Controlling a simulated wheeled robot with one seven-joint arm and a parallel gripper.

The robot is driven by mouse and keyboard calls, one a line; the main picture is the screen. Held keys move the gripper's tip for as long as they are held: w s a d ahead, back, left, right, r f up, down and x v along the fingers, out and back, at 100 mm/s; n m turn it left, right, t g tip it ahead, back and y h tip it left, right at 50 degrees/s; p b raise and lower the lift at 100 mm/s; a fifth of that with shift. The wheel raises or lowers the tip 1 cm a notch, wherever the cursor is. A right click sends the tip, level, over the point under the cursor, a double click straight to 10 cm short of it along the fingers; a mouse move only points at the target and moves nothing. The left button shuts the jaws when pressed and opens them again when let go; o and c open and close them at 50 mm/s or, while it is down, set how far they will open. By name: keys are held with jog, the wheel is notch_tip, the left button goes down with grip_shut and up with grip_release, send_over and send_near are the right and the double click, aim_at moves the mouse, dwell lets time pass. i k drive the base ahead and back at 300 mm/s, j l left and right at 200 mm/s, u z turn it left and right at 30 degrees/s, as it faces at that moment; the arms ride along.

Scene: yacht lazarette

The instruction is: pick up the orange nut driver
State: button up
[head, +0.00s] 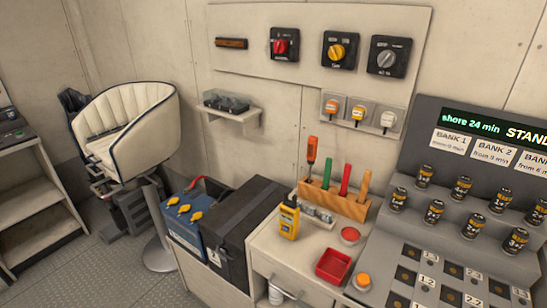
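The tool with an orange handle (312,146), which looks like the orange nut driver, stands upright at the left end of a wooden rack (335,202) on the light counter. Its handle is up, a darker part shows below it, and its lower end is hidden in the rack. A green-handled tool (328,172), a red-handled tool (345,180) and one with a tan handle (364,185) stand to its right in the same rack. My gripper is not in view.
A yellow meter (289,220) stands in front of the rack. A red tray (333,266), a red round item (350,235) and an orange-topped item (362,281) sit nearby. A black box (240,225) is left, a console with several batteries right. Wall switches (340,50) are above.

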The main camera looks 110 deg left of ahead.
aim_at(312, 141)
jog(key=u, duration=3.1)
jog(key=i+j+z, duration=0.3)
jog(key=i+j, duration=0.35)
